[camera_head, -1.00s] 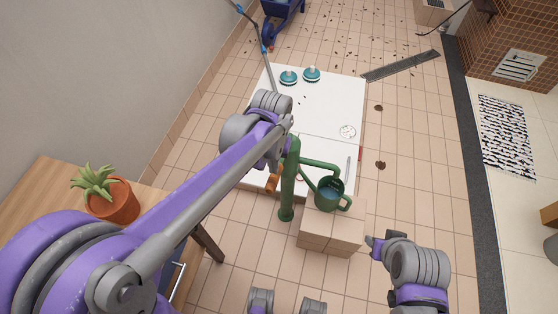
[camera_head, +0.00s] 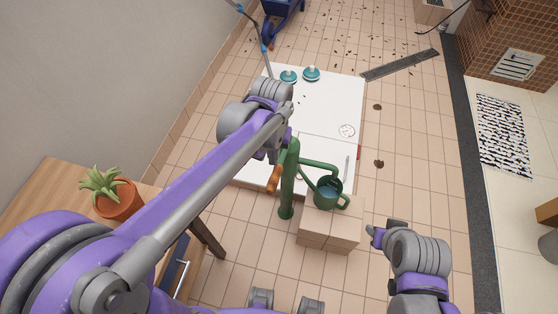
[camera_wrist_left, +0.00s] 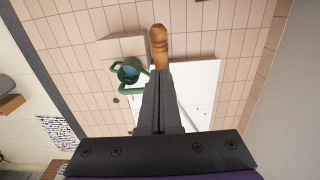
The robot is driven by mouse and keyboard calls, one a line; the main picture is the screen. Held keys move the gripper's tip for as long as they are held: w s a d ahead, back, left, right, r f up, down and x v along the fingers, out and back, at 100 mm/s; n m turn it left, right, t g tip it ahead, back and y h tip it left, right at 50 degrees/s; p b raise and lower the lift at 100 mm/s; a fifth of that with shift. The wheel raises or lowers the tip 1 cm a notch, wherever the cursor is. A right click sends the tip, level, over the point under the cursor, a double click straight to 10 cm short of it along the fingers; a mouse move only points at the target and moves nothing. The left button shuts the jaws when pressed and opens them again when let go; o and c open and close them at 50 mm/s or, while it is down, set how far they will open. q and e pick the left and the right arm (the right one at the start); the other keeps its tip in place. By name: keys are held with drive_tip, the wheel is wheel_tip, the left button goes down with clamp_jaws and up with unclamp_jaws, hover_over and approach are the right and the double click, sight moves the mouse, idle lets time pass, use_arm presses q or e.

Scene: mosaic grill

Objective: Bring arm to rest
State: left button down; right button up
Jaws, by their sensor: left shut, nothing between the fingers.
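My left arm reaches from the lower left across the head view. Its gripper is mostly hidden behind my wrist there. In the left wrist view the left gripper (camera_wrist_left: 160,76) has its dark fingers together, with nothing between them. The brown wooden handle (camera_head: 274,179) of the green pump (camera_head: 287,190) is just past the fingertips; it also shows in the wrist view (camera_wrist_left: 158,40). I cannot tell whether they touch. My right arm is at the lower right of the head view; its gripper (camera_head: 384,233) is too unclear to judge.
A green watering can (camera_head: 330,192) stands on a tan block (camera_head: 330,232) beside the pump. A white platform (camera_head: 325,105) holds two teal-topped items. A potted plant (camera_head: 118,197) stands on a wooden table (camera_head: 55,185) under my left arm. Tiled floor on the right is open.

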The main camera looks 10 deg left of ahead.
use_arm(q)
drive_tip(key=shift+r, duration=0.25)
idle(0.3)
drive_tip(key=s+a+t, duration=0.2)
drive_tip(key=s+a, duration=0.1)
drive_tip(key=s, duration=0.3)
drive_tip(key=s+a+f+t, duration=0.1)
drive_tip(key=s+a+t, duration=0.2)
drive_tip(key=s, duration=0.4)
drive_tip(key=shift+s+a+f+t, duration=0.2)
drive_tip(key=shift+a+f+t, duration=0.1)
drive_tip(key=shift+a, duration=0.05)
